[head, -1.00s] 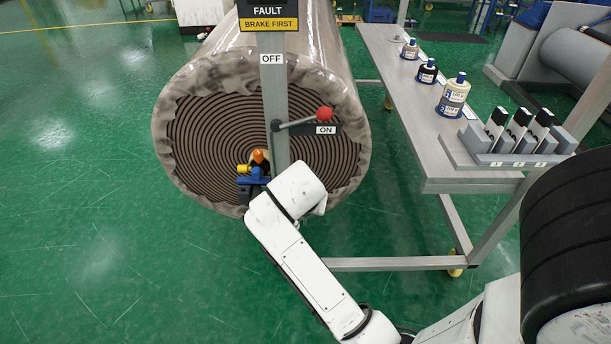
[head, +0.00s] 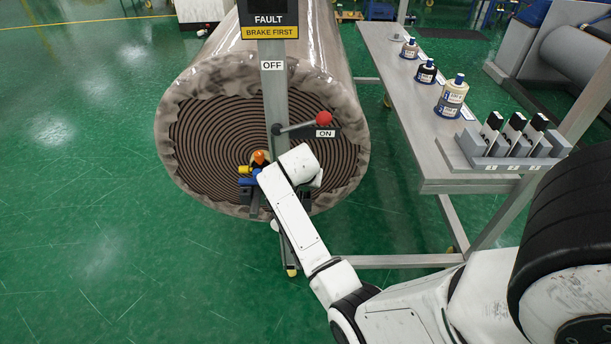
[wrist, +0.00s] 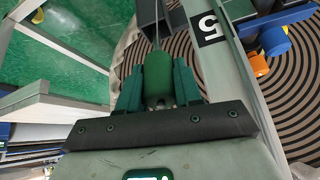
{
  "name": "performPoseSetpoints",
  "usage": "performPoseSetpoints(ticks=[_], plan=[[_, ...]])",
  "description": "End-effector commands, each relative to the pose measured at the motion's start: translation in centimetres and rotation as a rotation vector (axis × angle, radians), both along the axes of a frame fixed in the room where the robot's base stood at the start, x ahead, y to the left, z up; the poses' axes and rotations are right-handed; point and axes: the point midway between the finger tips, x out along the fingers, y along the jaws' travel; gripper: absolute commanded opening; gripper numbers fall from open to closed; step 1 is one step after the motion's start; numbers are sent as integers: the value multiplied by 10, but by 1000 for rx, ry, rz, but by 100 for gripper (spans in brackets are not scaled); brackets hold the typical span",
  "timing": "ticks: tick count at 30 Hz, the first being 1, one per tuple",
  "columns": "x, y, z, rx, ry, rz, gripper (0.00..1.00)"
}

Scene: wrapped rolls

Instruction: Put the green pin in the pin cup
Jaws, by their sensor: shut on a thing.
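The green pin (wrist: 158,78) is between the two green fingers of my gripper (wrist: 158,88) in the wrist view, and the gripper is shut on it. Thin wire-like lines run from the pin's far end toward a dark grey block (wrist: 153,14) at the top. I cannot tell whether that block is the pin cup, or whether the pin touches it. In the head view my white arm reaches to the lower front of the big wrapped roll (head: 200,150). There the arm hides the fingers and the pin.
A grey post (head: 273,100) with a red-knobbed lever (head: 323,118) stands before the roll. Orange (head: 260,157), yellow (head: 244,170) and blue (head: 247,182) parts sit left of my arm. A steel table (head: 420,150) at right carries bottles and a grey rack (head: 505,157).

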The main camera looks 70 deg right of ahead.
Motion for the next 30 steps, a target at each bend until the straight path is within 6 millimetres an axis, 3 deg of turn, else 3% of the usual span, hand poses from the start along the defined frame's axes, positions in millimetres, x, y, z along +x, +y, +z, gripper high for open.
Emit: performPoseSetpoints(ticks=[4,13,18,29,30], plan=[[6,-13,9,100,35,-6,1],[13,-33,10,286,116,-3,1],[12,-30,-9,281,117,-1,1],[12,-30,-13,279,115,-2,1],[12,-30,-13,279,115,-2,35]])
